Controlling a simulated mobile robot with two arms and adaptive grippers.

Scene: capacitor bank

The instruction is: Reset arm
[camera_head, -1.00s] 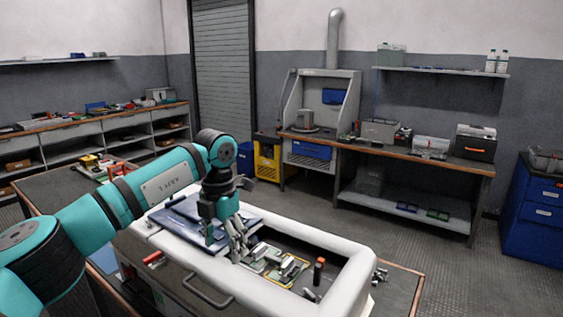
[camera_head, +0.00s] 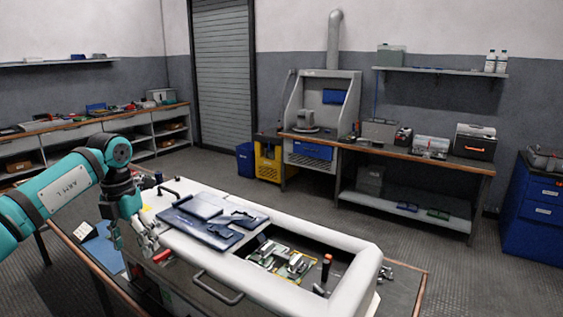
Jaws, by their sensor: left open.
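My left arm (camera_head: 65,190) comes in from the left, teal with dark joints. Its gripper (camera_head: 148,246) hangs pointing down, open and empty, over the left front edge of the white-rimmed unit (camera_head: 345,280). A dark blue panel (camera_head: 205,226) with a raised plate lies on the left part of the unit's top, to the right of the gripper and apart from it. The open bay on the right holds a board with metal parts (camera_head: 285,262). My right gripper does not show.
An orange-and-black tool (camera_head: 326,268) stands in the bay. A grey handle (camera_head: 218,290) sticks out at the unit's front. A red item (camera_head: 163,256) lies near the gripper. A workbench (camera_head: 420,160) stands at the back right, with clear floor before it.

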